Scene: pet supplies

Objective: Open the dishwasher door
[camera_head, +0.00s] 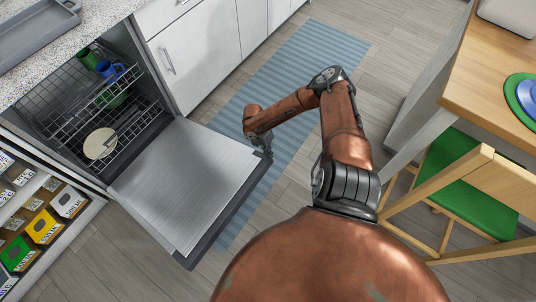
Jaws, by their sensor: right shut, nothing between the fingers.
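The dishwasher door (185,180) is swung down and lies open, its grey inner panel facing up. Behind it, the dishwasher's lower rack (115,140) and upper rack (75,105) show inside the cavity. My right gripper (266,154) is shut and empty at the door's upper right corner. It overlaps the door's edge in the picture; I cannot tell whether it touches. My left gripper is not in view.
A blue striped rug (300,60) lies on the wood floor beside the door. White cabinets (205,45) stand behind. A wooden table (490,75) and a green-seated chair (465,190) are at right. A shelf with boxes (45,225) is at lower left.

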